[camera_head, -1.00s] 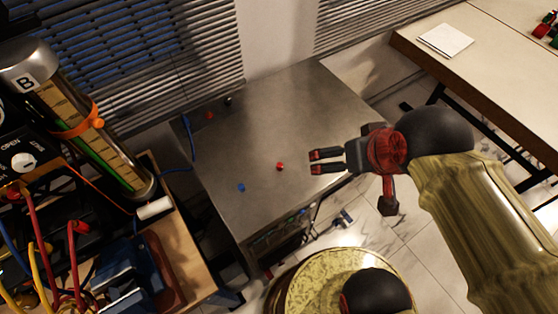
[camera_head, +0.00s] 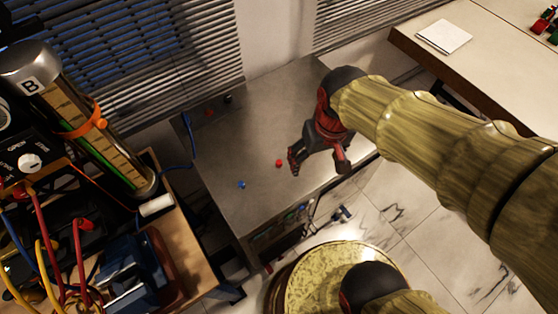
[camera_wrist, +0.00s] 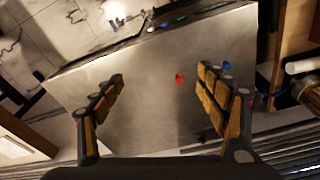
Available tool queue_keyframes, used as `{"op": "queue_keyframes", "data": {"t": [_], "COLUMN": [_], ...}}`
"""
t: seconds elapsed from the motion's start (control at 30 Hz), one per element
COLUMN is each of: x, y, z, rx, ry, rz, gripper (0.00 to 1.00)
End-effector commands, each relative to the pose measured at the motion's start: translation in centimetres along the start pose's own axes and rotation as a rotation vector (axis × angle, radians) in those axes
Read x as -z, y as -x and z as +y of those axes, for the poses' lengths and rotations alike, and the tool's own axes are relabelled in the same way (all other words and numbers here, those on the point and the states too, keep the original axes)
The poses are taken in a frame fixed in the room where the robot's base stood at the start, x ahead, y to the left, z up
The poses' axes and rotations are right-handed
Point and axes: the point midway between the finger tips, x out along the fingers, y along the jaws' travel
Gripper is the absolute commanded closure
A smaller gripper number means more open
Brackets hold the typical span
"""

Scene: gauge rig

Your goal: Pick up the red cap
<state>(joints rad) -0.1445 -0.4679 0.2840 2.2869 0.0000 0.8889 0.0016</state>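A small red cap (camera_head: 279,163) lies on the grey metal table (camera_head: 240,205). In the wrist view the red cap (camera_wrist: 179,78) shows between the two fingertips, nearer the right one. My gripper (camera_head: 294,161) is just right of the cap in the head view, tilted downward. In the wrist view my gripper (camera_wrist: 160,74) is open with nothing between its fingers; its height above the table is hard to tell. A second small red piece (camera_head: 208,113) lies near the table's back left.
A small blue piece (camera_head: 241,184) lies left of the red cap, and a dark one (camera_head: 228,99) near the back edge. A blue cable (camera_head: 189,135) hangs over the left edge. A rig with a cylinder (camera_head: 85,120) stands left. The table's middle is mostly clear.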

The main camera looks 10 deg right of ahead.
Motion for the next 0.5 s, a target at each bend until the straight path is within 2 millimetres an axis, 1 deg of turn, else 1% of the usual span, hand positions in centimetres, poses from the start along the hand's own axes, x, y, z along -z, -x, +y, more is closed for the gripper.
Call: {"op": "queue_keyframes", "data": {"t": [0.03,0.07,0.1,0.17,0.2,0.3,0.4,0.47,0.5], "x": [1.0,1.6,2.4,3.6,4.3,6.2,8.0,9.1,10.0], "y": [-1.7,-2.7,-4.2,-6.5,-8.1,-11.8,-13.9,-14.3,-14.2], "z": [-0.7,-1.1,-1.6,-2.5,-3.0,-4.1,-4.5,-4.6,-4.7], "rx": [0.003,0.003,0.004,0.004,0.004,0.003,0.002,0.003,0.004], "ry": [0.02,0.031,0.044,0.062,0.072,0.09,0.092,0.089,0.087], "rz": [-0.053,-0.078,-0.109,-0.151,-0.176,-0.214,-0.215,-0.199,-0.183], "gripper": [0.31,0.33,0.35,0.39,0.41,0.47,0.52,0.56,0.58]}}
